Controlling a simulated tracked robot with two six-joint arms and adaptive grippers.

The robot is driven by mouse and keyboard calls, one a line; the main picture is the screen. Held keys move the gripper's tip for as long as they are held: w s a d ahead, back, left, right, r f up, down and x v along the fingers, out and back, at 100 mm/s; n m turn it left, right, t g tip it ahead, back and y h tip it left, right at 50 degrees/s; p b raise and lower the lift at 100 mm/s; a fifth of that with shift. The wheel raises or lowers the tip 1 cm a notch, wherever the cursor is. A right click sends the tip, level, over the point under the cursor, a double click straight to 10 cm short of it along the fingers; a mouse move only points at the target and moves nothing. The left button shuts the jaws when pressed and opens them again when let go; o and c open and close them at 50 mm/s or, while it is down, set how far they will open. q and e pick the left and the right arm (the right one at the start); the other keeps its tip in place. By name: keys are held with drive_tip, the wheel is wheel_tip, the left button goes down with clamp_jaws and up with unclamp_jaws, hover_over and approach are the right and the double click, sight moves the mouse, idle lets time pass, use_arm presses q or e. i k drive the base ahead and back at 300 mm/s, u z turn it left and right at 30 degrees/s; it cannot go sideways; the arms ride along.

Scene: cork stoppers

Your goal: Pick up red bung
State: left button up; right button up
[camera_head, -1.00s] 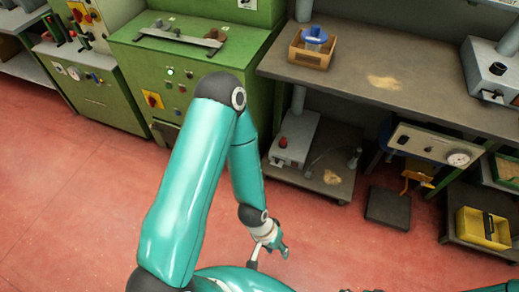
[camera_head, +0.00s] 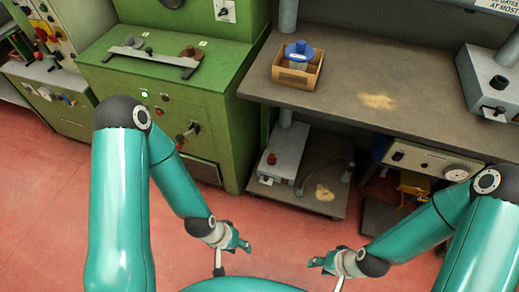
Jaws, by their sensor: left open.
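I cannot make out a red bung for certain. A small red knob-like piece (camera_head: 272,158) sits on the grey machine base under the bench; I cannot tell whether it is a bung or a control. My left gripper (camera_head: 240,243) is open and empty, low in front of me over the red floor. My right gripper (camera_head: 321,262) is to the right of it, also over the floor, with nothing visible in it. Its jaws are too small to judge. Both are well short of the bench and the machine.
A wooden box (camera_head: 312,78) holding a blue-lidded container (camera_head: 298,52) stands on the dark bench (camera_head: 340,60). A pale dust patch (camera_head: 377,102) lies beside it. A green machine cabinet (camera_head: 100,75) is on the left. The red floor (camera_head: 60,200) is open in front.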

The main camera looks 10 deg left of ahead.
sight(271, 158)
drive_tip(key=z, duration=0.1)
drive_tip(key=i, duration=0.85)
drive_tip(key=z, duration=0.55)
